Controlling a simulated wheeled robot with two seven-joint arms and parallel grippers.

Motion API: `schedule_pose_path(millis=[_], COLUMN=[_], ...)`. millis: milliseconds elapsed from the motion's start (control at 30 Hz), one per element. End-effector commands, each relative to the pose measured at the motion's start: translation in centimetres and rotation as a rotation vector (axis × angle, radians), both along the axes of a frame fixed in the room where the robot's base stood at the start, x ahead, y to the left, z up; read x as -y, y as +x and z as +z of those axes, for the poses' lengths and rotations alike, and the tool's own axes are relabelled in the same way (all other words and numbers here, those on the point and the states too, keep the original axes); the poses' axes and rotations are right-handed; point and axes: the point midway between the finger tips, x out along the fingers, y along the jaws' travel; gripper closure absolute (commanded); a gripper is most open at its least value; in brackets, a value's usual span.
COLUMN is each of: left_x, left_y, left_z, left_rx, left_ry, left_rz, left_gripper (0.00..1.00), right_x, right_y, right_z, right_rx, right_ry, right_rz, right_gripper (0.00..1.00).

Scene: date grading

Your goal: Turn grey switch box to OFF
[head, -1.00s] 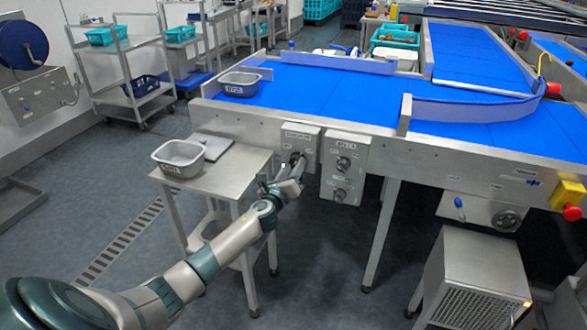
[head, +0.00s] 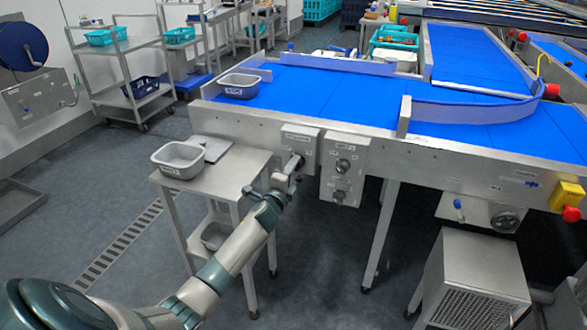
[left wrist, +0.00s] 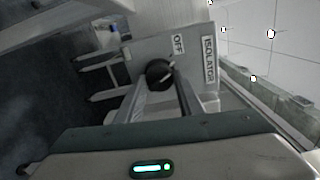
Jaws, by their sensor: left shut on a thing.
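The grey switch box (head: 301,140) is fixed to the front side of the conveyor, above and right of the small steel table. In the left wrist view its face (left wrist: 140,47) carries an OFF label (left wrist: 177,44) and an ISOLATOR label (left wrist: 209,60). Its round black knob (left wrist: 159,72) sits beside the OFF label. My left gripper (head: 293,165) is at the box, its two fingers shut on the knob. The fingers partly cover the knob, and I cannot tell its exact setting. My right gripper is not in view.
A second grey box (head: 342,168) with two knobs hangs just right of the switch box. The small steel table (head: 234,170) stands close left of my arm, with a grey tub (head: 178,160) on it.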

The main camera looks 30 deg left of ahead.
Motion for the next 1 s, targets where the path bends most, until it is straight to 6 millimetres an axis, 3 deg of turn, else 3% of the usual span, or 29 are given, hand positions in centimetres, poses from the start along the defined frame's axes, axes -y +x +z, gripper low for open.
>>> schedule_pose_path(millis=[400,967,1000], left_x=[-0.1,-0.1,-0.1], left_y=[0.0,0.0,0.0], left_z=[0.1,0.0,0.0], left_rx=[0.061,0.071,0.071], left_ry=[-0.255,-0.301,-0.301], left_rz=[0.002,0.002,0.002], left_gripper=[0.89,0.89,0.64], right_x=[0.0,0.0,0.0], right_y=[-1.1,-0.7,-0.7], right_z=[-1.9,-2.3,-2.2], right_rx=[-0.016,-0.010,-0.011], right_ry=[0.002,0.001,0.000], right_rz=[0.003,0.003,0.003], right_gripper=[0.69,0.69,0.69])
